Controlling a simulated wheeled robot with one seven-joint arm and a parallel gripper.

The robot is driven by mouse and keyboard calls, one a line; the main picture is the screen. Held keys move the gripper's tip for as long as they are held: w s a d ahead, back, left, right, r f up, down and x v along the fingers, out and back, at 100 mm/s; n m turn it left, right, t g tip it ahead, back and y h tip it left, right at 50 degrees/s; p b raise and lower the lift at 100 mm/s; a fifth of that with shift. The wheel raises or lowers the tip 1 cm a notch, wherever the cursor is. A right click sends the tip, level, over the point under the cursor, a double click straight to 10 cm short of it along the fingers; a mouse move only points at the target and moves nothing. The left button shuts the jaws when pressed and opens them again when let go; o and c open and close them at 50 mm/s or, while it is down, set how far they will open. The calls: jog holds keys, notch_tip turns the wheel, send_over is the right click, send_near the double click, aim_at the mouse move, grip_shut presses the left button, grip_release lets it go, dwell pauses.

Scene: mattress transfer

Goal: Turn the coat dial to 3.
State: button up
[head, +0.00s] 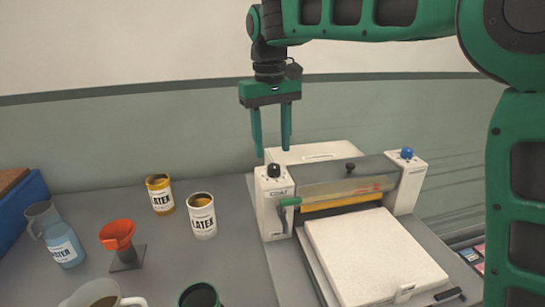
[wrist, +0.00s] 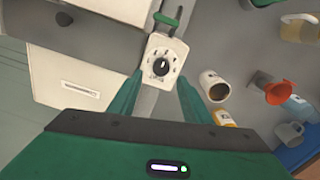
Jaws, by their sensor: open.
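The coat dial (head: 274,170) is a black knob on top of the white left post of the coating machine. In the wrist view the dial (wrist: 161,65) sits on a white plate with marks around it, ahead of and between my fingers. A light pointer line shows on the knob, but the numbers are too small to read. My gripper (head: 273,149) is open and empty, pointing down above the dial, with a finger to either side of it in the picture. The fingers appear apart from the knob. The wrist view shows my gripper (wrist: 158,88) too.
The machine has a green lever (head: 289,202), a blue knob (head: 407,153) on its right post and a white slab (head: 372,255) in front.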

aim_at(272, 165)
notch_tip(272, 165, up, 6)
jog(key=shift+f, duration=0.1)
dwell(0.4)
jog(key=s+d+f+m, duration=0.2)
jog(key=s+d+f, duration=0.1)
jog(key=d, duration=0.7)
jog(key=s+d+f+m, duration=0.2)
jog(key=s+d, duration=0.2)
jog(key=d, duration=0.5)
jog(key=s+d+f+m, duration=0.2)
jog(key=s+d+f, duration=0.1)
jog(key=d, duration=0.7)
jog(key=s+d+f+m, duration=0.1)
jog(key=s+d+f, duration=0.2)
jog(key=s, duration=0.4)
jog(key=s+d+f+m, duration=0.2)
jog(key=s+d+f, duration=0.1)
jog(key=s+f, duration=0.3)
jog(key=s+d+f+m, duration=0.1)
jog(key=s+d+f, duration=0.2)
jog(key=s, duration=0.5)
jog(key=shift+s+d+f+m+y, duration=0.3)
jog(key=shift+s+f+m, duration=0.1)
jog(key=shift+f, duration=0.3)
jog(key=shift+w, duration=0.1)
